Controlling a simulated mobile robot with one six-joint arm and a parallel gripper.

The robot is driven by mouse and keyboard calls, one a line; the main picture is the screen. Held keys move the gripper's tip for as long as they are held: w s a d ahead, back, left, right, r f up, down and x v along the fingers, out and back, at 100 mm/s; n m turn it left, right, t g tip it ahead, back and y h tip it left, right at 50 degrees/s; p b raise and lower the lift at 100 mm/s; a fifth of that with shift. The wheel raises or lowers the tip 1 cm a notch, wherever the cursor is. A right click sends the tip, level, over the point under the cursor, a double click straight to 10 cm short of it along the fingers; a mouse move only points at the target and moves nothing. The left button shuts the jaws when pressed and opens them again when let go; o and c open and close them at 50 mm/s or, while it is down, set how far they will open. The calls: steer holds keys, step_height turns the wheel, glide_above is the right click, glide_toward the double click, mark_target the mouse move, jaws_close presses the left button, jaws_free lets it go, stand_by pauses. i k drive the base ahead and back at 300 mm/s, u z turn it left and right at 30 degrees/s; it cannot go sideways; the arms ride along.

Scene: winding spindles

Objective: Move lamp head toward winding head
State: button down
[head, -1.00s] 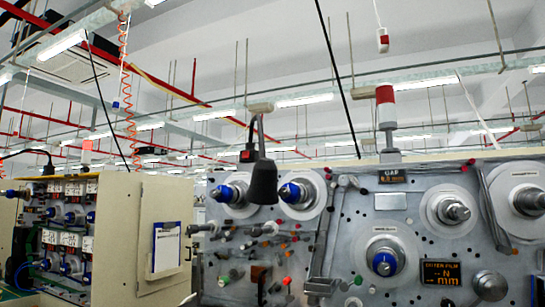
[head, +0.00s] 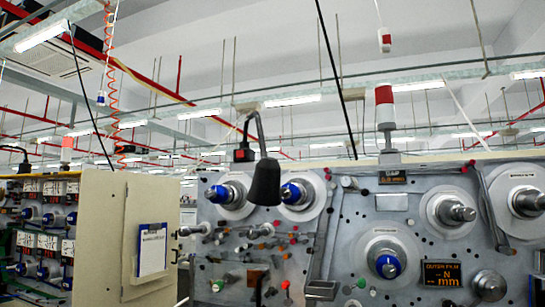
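The black lamp head (head: 265,183) hangs from a curved black gooseneck in front of the grey machine panel. It points down, in front of and between two spindles with blue hubs, the left spindle (head: 229,193) and the right spindle (head: 299,192). It overlaps both discs in the picture; its distance from the panel cannot be told. More spindles sit on the panel, one with a blue hub (head: 386,262) low down and a bare metal one (head: 454,212) to the right. No label marks which is the winding head. My gripper is not in view.
A beige cabinet (head: 103,230) with a clipboard (head: 152,248) stands at left, beside another spindle machine. A narrow gap separates it from the grey panel (head: 340,235). A red-and-white signal light (head: 385,107) stands on top. Pegs and rollers jut from the panel.

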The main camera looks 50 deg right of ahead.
mark_target(265, 188)
steer(key=u, duration=0.4)
steer(key=k, duration=0.15)
steer(key=z, duration=1.85)
steer(key=k, duration=0.9)
steer(key=u, duration=0.2)
steer(key=i, duration=0.7)
steer(key=z, duration=0.05)
